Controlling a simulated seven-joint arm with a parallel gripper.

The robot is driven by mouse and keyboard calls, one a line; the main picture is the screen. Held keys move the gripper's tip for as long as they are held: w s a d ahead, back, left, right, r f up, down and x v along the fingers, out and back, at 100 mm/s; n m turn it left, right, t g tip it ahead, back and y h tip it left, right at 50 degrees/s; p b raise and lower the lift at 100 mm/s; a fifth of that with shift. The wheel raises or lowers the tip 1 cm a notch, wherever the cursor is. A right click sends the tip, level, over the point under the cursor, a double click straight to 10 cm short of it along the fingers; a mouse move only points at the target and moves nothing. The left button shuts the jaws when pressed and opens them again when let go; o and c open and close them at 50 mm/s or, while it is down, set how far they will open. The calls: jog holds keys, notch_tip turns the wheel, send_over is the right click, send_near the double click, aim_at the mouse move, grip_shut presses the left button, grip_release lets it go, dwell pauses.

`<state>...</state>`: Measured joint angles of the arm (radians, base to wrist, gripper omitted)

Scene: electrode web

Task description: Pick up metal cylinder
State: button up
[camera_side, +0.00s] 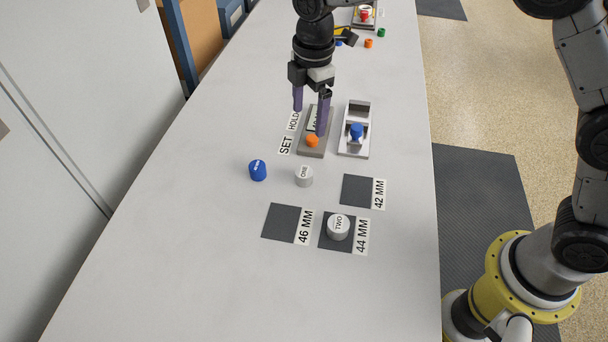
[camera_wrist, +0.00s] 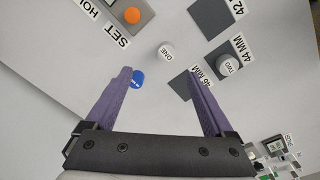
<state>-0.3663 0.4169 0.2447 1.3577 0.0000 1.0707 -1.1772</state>
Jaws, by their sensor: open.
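A silver-grey metal cylinder labelled ONE (camera_side: 304,177) stands upright on the bare table; it also shows in the wrist view (camera_wrist: 167,53), ahead of the space between my fingers. A second metal cylinder labelled TWO (camera_side: 338,228) stands on the dark 44 MM pad; the wrist view shows it to the right (camera_wrist: 228,69). My gripper (camera_side: 310,116) is open and empty, its purple fingers pointing down. In the side view it is above and behind cylinder ONE, near the grey box with the orange button. The wrist view shows the fingers apart (camera_wrist: 158,72).
The grey box with an orange button (camera_side: 312,141) and a light fixture with a blue knob (camera_side: 356,132) stand behind. The 42 MM pad (camera_side: 356,190) and 46 MM pad (camera_side: 281,222) are empty.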

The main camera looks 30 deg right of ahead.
send_over(304, 172)
jog(key=shift+g, duration=0.3)
jog(key=f, duration=0.9)
jog(key=shift+d+f, duration=0.2)
jog(key=shift+f, duration=0.15)
jog(key=shift+a+f, duration=0.15)
jog(key=shift+f, duration=3.15)
grip_shut()
